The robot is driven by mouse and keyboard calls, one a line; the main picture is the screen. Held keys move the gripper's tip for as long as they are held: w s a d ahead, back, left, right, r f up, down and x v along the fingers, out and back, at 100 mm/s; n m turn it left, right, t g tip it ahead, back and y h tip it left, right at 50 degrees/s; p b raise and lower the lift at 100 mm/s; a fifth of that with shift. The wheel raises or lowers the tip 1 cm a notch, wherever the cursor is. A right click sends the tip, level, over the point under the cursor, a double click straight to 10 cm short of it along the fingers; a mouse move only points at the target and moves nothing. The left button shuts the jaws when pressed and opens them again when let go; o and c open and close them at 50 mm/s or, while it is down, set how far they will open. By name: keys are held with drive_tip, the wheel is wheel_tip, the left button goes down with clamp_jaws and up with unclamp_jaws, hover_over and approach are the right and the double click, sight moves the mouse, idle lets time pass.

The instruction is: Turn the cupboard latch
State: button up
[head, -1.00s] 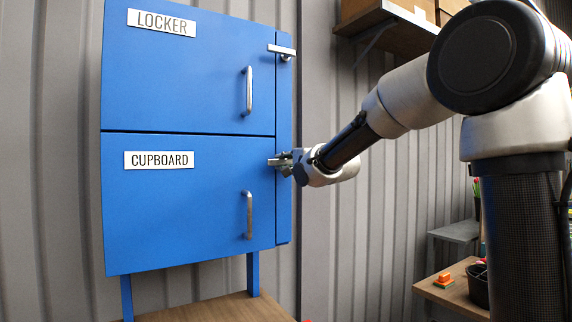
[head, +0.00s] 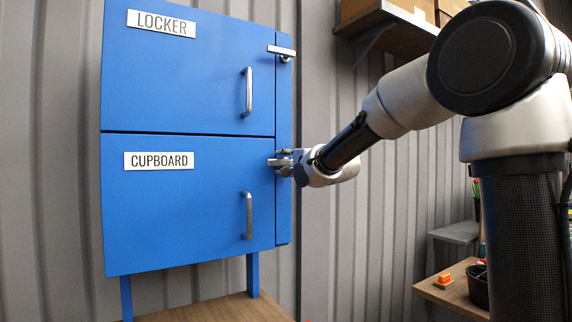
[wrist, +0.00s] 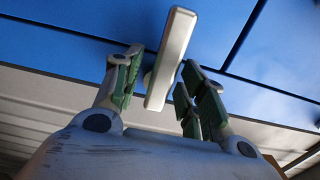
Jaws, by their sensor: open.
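The cupboard (head: 140,225) is the lower blue door, with a white CUPBOARD label and a metal handle (head: 247,215). Its latch is a pale metal bar (wrist: 172,55), at the door's right edge in the head view (head: 273,162), where it looks about horizontal and is partly hidden by my fingers. My gripper (head: 284,161) is at the latch, coming from the right. A gap shows on the left; contact on the right is unclear.
The locker door (head: 180,75) is above, with its own handle (head: 247,91) and a horizontal latch (head: 281,51). A shelf with boxes (head: 385,15) is at upper right. A wooden table (head: 455,292) with a black container and small orange item is at lower right.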

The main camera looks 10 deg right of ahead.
drive_tip(key=v, duration=1.2)
drive_tip(key=s+d+f+n+g+h, duration=0.2)
drive_tip(key=s+d+f+n+g, duration=0.15)
drive_tip(key=f, duration=0.35)
drive_tip(key=s+d+f+n+g+h, duration=0.25)
drive_tip(key=f+n, duration=0.25)
drive_tip(key=f, duration=0.3)
drive_tip(key=s+d+f+n+g, duration=0.2)
drive_tip(key=s+f, duration=0.1)
drive_tip(key=s, duration=0.5)
drive_tip(key=s+d+f+n+g, duration=0.2)
drive_tip(key=s+f, duration=0.1)
drive_tip(key=s, duration=0.6)
drive_tip(key=s+d+f+n+g+h, duration=0.1)
drive_tip(key=s+d+f+n+g, duration=0.1)
drive_tip(key=s, duration=0.7)
drive_tip(key=shift+d+f+g, duration=0.45)
drive_tip(key=shift+f+g, duration=0.05)
drive_tip(key=shift+f, duration=0.05)
